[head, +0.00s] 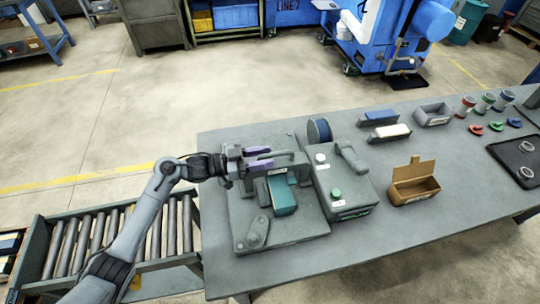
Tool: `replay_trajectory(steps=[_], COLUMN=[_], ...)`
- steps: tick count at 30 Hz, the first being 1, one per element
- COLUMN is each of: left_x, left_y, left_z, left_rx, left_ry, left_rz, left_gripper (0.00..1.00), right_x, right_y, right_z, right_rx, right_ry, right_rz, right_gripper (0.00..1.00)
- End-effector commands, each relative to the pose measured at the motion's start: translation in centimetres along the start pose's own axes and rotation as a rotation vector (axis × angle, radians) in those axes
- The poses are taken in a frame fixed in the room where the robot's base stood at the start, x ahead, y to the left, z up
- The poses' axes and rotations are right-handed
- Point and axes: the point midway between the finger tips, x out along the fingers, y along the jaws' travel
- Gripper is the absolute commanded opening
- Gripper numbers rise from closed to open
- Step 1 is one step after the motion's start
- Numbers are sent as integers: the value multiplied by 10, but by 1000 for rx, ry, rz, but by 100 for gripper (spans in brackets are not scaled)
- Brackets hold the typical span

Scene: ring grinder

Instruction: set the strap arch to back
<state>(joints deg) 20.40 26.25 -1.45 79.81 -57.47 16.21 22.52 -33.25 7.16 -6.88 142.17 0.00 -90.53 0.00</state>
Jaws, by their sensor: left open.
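The ring grinder stands on a grey base plate (308,223) at the left of the table, with a teal block (282,195) in its middle. A grey bar, which looks like the strap arch (290,160), runs across the back of the grinder behind the teal block. My left gripper (262,157) reaches in from the left, its two purple-padded fingers apart and pointing right at the bar's left part. I cannot tell whether the fingers touch the bar. My right gripper is not in view.
A grey control box (340,190) with a green and a white knob adjoins the grinder's right. A blue roll (319,131) stands behind. A cardboard box (414,183), bins and cups are farther right. A roller conveyor (165,235) lies left. The table's front right is clear.

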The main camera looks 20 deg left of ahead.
Motion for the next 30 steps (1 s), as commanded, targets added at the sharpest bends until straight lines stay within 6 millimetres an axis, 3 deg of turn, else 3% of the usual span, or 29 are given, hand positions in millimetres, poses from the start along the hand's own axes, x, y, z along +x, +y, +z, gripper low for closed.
replay_trajectory(steps=[6,17,26,30], left_x=[19,23,23,22], left_y=[0,0,0,0], left_z=[0,0,0,0], left_rx=[0,1,1,1], left_ry=[1,-1,0,0], left_rz=[-1,-1,-1,-1], left_gripper=[43,43,0,0], right_x=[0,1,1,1], right_y=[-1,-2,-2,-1], right_z=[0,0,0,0], right_rx=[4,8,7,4], right_ry=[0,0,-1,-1], right_rz=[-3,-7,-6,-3], right_gripper=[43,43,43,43])
